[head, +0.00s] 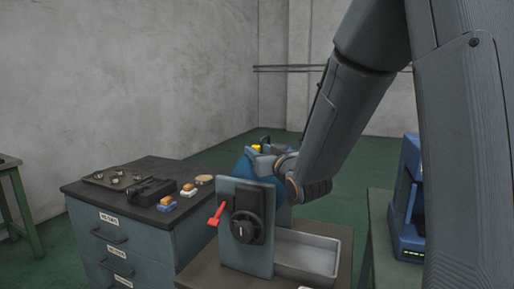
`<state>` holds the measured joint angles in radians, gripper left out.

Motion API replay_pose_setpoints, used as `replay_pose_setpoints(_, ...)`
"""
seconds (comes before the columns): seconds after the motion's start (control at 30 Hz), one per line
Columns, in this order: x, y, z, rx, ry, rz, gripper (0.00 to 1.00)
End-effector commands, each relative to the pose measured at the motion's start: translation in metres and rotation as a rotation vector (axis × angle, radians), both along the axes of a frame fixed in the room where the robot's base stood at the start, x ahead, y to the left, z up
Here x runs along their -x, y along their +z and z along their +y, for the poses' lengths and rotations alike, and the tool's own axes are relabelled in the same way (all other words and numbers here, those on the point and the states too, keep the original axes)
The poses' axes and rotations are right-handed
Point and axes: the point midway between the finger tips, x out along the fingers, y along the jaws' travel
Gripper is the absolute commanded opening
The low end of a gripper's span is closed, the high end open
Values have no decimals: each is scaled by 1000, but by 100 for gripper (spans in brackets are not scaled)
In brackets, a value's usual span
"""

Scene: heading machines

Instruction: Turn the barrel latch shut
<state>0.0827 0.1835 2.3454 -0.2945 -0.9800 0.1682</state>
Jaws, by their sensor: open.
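A blue rounded barrel (243,170) shows in part behind an upright grey panel (229,188). A small yellow part (256,148) sits at the barrel's top; it may be the latch, but it is too small to tell its position. My arm reaches down from the upper right, and my gripper (261,151) is at the top of the barrel, close to the yellow part. The gripper is open. I cannot tell whether its fingers touch the yellow part. Its wrist hides the barrel's right side.
The panel carries a black round knob (244,228) and a red lever (217,214). A grey tray (306,256) lies right of it. A drawer cabinet (127,232) with small items on top stands left. A blue machine (409,190) stands right, partly behind my arm.

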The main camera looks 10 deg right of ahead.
Motion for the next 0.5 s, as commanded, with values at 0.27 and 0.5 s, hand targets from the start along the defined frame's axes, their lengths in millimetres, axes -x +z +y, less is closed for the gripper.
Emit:
replay_pose_setpoints(0.27, -31, 0, 4, 0, -1, 2, 42)
replay_pose_setpoints(0.5, -37, -1, 4, 0, -3, 1, 42)
